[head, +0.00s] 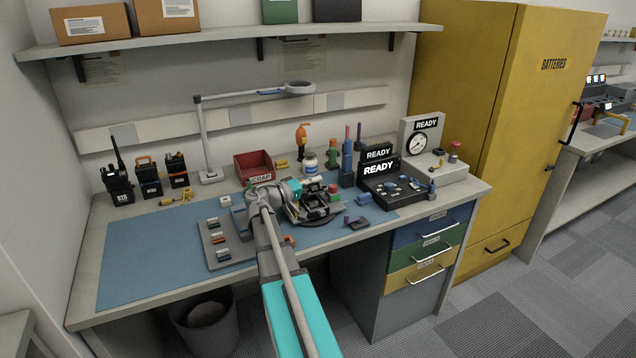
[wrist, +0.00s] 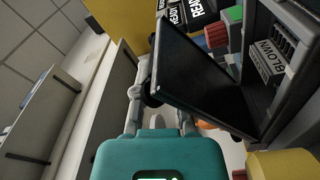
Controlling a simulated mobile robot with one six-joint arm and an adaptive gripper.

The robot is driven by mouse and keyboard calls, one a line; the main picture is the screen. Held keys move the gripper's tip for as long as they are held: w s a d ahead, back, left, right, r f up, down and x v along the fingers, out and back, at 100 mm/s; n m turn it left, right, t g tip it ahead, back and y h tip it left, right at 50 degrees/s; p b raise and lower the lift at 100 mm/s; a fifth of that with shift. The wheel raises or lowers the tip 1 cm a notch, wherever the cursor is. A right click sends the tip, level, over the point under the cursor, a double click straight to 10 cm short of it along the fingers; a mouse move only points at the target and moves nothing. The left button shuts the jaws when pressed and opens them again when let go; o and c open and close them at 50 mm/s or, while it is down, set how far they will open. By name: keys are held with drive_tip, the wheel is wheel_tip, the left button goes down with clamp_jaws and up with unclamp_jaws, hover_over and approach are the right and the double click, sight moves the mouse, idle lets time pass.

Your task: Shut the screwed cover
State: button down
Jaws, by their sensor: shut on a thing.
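In the wrist view a flat black cover (wrist: 195,75) stands tilted open, at an angle to a grey-framed housing (wrist: 290,70) with a white label reading "BLOWN". My gripper (wrist: 152,96) is at the cover's left edge, shut on the cover; one finger shows and the other is partly behind the panel. A small dark round part sits by that finger; I cannot tell if it is a screw. In the head view my gripper (head: 289,190) reaches the dark device (head: 318,208) on a round base, and my arm hides part of both.
A red scrap bin (head: 254,164) stands behind my gripper, and a tray of small parts (head: 218,240) lies to its left. A black READY box (head: 395,187) is at the right. Radios (head: 148,178) and a lamp (head: 207,140) stand at the left. The blue mat's left part (head: 150,255) is clear.

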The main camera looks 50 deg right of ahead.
drive_tip(key=c, duration=1)
unclamp_jaws()
drive_tip(key=shift+s+r, duration=0.15)
drive_tip(key=shift+s, duration=0.1)
